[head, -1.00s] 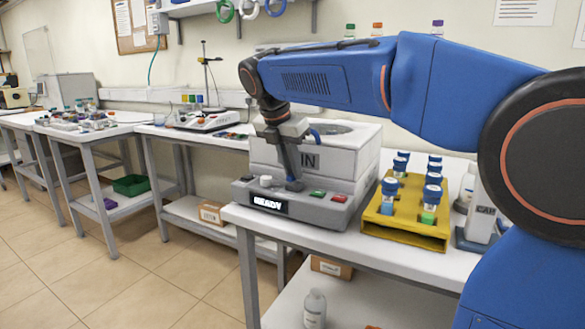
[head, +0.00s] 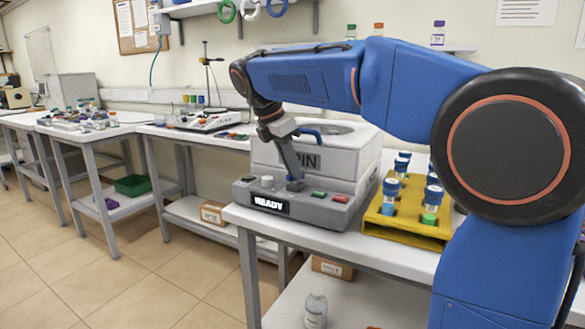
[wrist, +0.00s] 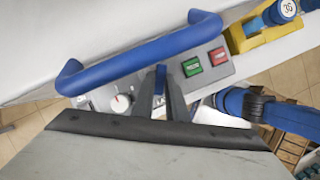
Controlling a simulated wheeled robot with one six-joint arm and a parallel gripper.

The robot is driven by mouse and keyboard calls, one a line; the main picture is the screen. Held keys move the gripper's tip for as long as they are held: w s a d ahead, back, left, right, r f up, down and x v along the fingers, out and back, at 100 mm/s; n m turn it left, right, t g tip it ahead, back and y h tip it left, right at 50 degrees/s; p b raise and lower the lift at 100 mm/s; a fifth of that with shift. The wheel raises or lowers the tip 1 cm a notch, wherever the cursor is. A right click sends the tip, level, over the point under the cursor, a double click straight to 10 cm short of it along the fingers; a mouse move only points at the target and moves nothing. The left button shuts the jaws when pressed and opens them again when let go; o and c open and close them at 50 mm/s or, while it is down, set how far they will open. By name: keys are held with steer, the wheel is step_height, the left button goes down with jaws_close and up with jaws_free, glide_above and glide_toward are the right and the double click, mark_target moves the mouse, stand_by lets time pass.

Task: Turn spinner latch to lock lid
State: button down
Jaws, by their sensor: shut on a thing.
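The white spinner (head: 340,155) stands on the bench with its lid (head: 345,129) lying down on top. The lid's blue handle (head: 308,131) crosses the wrist view (wrist: 140,55). The small blue latch (head: 295,185) sits on the grey front panel, left of the buttons. My gripper (head: 293,178) reaches down to the panel at a slant and is shut on the latch. In the wrist view the two dark fingers (wrist: 162,88) have the blue latch (wrist: 159,78) between them. The latch is mostly covered, so its exact angle is hard to tell.
The panel has a round knob (head: 267,182), a READY display (head: 268,204), a green button (head: 318,194) and a red button (head: 340,198). A yellow rack (head: 405,226) with blue-capped tubes stands close on the right.

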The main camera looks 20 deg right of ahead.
steer(key=c, duration=1.8)
jaws_free()
steer(key=shift+o, duration=0.2)
steer(key=v, duration=1.7)
steer(key=shift+a+r, duration=0.2)
